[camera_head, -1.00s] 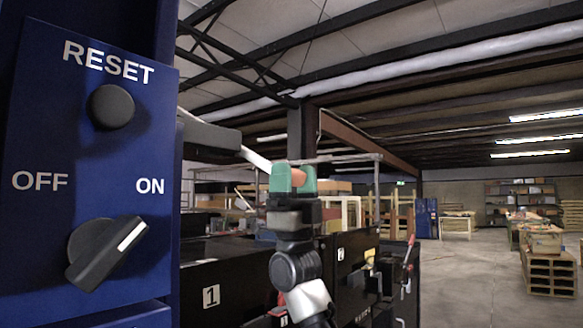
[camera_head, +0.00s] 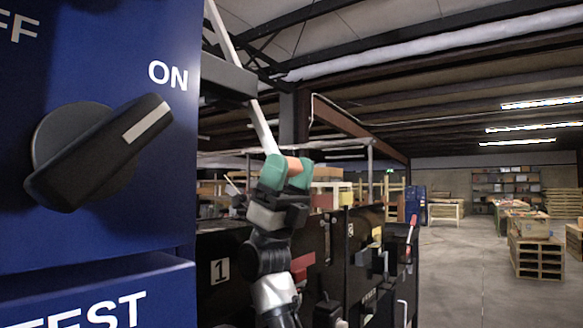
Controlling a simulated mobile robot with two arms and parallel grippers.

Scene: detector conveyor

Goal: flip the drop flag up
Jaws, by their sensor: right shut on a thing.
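A thin white rod (camera_head: 262,127) slopes down from the top of the view, past a grey block (camera_head: 228,78) beside the blue panel, to my right gripper (camera_head: 288,172). I take it for the drop flag, though no label shows. My right gripper, with teal fingertips, is shut on its orange end (camera_head: 294,165). The fingers hide part of that end. The rod's upper end is out of view. My left gripper is not in view.
A blue panel (camera_head: 95,250) with a black dial (camera_head: 100,150) turned towards ON fills the left side, close to me. Black cabinets (camera_head: 222,245) with number labels stand behind my right arm. A red-tipped lever (camera_head: 413,222) is further right. The floor on the right has free room.

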